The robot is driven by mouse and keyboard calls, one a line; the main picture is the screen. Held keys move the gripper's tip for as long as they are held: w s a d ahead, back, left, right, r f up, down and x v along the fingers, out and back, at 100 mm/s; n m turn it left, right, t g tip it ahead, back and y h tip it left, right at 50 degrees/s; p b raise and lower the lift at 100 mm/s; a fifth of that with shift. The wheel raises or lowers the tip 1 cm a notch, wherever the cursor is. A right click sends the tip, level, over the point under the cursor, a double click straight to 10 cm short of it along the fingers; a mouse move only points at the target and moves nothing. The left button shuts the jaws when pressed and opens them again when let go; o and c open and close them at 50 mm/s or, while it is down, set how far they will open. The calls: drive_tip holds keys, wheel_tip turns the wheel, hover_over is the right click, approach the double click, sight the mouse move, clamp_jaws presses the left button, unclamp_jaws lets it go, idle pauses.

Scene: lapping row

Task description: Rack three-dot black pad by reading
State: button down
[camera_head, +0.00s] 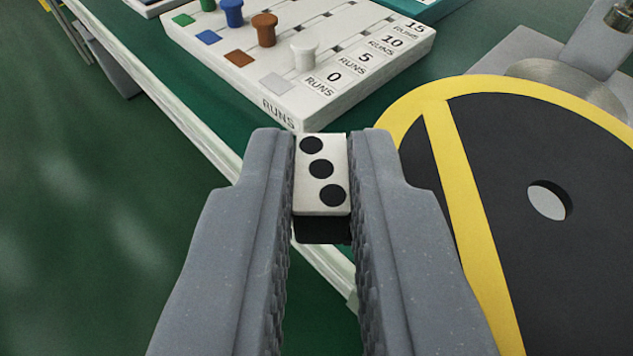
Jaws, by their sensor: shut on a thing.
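My gripper (322,180) is shut on the three-dot black pad (324,228). The pad shows a white top face with three black dots in a slanted row, and a black lower part below it. It sits between the grey ridged fingers near their tips. Ahead of it is a white runs board (285,112) marked 0, 5, 10 and 15 RUNS. Its pegs are white (304,55), brown (264,29), blue (232,12) and green (208,4), with matching colour squares. The white peg stands in the 0 row.
A large dark disc (480,150) with a yellow rim and stripe, and a hole, lies at the right, close to my right finger. A grey metal part (601,45) stands behind it. A pale table edge (190,120) runs diagonally; green floor (90,230) is at the left.

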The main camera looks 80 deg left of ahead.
drive_tip(key=shift+d, duration=0.15)
wheel_tip(320, 180, up, 10)
drive_tip(key=p, duration=0.8)
idle(0.7)
